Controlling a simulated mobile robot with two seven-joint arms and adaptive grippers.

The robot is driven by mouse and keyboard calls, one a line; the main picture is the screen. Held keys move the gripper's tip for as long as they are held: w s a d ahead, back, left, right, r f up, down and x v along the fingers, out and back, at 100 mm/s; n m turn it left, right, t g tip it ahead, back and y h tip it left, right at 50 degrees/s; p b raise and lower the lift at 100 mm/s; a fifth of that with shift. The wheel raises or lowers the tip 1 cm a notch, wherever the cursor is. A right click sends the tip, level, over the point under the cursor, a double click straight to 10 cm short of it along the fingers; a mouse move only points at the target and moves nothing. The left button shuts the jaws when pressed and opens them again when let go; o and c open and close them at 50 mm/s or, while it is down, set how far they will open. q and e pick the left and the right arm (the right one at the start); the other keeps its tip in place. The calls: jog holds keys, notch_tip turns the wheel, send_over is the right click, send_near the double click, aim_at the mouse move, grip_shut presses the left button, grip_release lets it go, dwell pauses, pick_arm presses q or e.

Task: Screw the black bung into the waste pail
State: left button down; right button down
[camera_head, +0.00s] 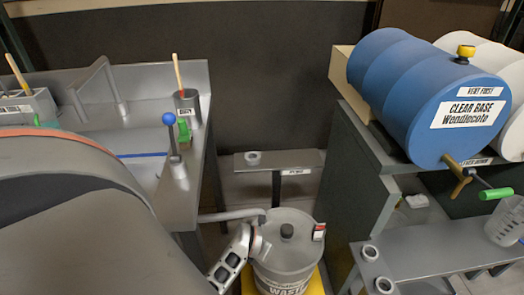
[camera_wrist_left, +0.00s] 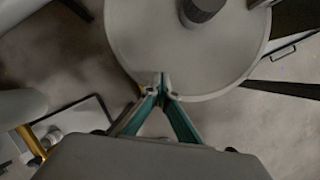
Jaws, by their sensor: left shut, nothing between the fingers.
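The grey waste pail (camera_head: 285,275), labelled WASTE, stands low in the middle of the head view on something yellow. The black bung (camera_head: 287,231) stands upright at its lid; I cannot tell how deep it sits. In the left wrist view the bung (camera_wrist_left: 203,7) is cut by the top edge, above the pale round lid (camera_wrist_left: 190,55). My left gripper (camera_wrist_left: 162,82) is shut and empty. Its teal fingers meet over the lid's near edge, apart from the bung. In the head view the left gripper (camera_head: 258,246) is at the pail's left side. My right gripper is not in view.
A grey bar (camera_head: 232,215) reaches the pail's back left. A red-and-white tag (camera_head: 319,232) is at its right rim. A sink bench (camera_head: 200,140) stands left, and a blue drum (camera_head: 405,85) and grey shelf (camera_head: 440,245) stand right. A small ledge (camera_head: 300,160) is behind.

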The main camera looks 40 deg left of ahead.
pick_arm(q)
jog(key=c, duration=2.5)
grip_release()
jog(key=shift+w, duration=0.1)
